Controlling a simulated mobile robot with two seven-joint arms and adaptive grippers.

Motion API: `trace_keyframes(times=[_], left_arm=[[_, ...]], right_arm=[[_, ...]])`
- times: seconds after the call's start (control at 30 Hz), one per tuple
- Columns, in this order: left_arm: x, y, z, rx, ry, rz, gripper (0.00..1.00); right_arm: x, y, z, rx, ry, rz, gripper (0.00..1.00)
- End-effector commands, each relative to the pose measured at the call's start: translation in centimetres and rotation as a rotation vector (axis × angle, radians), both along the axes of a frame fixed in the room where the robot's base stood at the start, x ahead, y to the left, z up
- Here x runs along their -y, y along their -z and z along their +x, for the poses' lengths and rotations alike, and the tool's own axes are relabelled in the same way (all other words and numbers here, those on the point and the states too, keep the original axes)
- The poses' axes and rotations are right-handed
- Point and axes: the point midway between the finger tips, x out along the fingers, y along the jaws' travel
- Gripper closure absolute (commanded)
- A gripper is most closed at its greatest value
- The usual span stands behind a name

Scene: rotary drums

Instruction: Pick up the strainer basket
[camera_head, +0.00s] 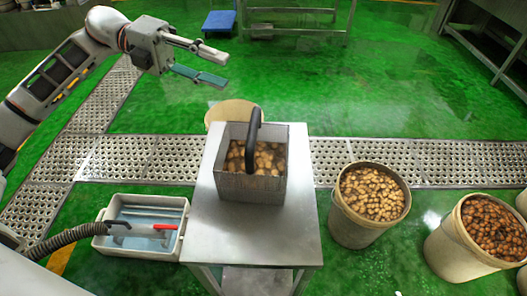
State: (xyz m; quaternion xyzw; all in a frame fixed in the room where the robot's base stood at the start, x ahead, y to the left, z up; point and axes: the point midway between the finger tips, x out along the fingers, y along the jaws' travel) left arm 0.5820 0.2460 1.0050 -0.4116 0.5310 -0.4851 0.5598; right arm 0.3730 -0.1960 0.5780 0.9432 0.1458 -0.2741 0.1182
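The strainer basket (251,187) is a square grey metal box with a tall black arched handle (252,138). It stands upright on a small steel table (254,236) in the middle of the head view and holds many brown, nut-like pieces. My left gripper (227,69) is above and to the left of the basket, beyond its far side. Its two fingers are spread apart with nothing between them, and it is not touching the handle. My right gripper does not show.
A bucket of light pieces (359,228) and a bucket of darker ones (454,254) stand right. A round tan lid (222,111) shows behind the table. Green floor beyond is mostly clear.

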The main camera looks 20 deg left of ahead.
Motion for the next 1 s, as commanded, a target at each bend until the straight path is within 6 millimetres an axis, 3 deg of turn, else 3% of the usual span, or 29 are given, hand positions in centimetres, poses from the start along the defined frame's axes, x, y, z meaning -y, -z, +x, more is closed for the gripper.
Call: trace_keyframes(times=[0.03,0.1,0.2,0.3,0.67,1.0], left_arm=[[0.0,3.9,0.5,-0.048,0.000,0.000,0.66],[0.0,6.8,0.8,-0.085,0.000,0.000,0.66],[0.0,10.2,1.0,-0.129,-0.001,0.000,0.66],[0.0,12.1,1.1,-0.154,0.000,-0.001,0.66],[2.8,12.5,0.9,-0.151,0.001,-0.002,0.66],[7.1,13.6,0.6,-0.155,0.002,-0.002,0.66]], right_arm=[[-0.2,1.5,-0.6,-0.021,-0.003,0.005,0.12],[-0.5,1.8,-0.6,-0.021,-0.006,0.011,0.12],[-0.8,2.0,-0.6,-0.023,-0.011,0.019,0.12],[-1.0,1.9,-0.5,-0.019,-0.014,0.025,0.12],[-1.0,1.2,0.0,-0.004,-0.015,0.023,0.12],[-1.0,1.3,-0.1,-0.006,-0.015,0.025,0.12]])
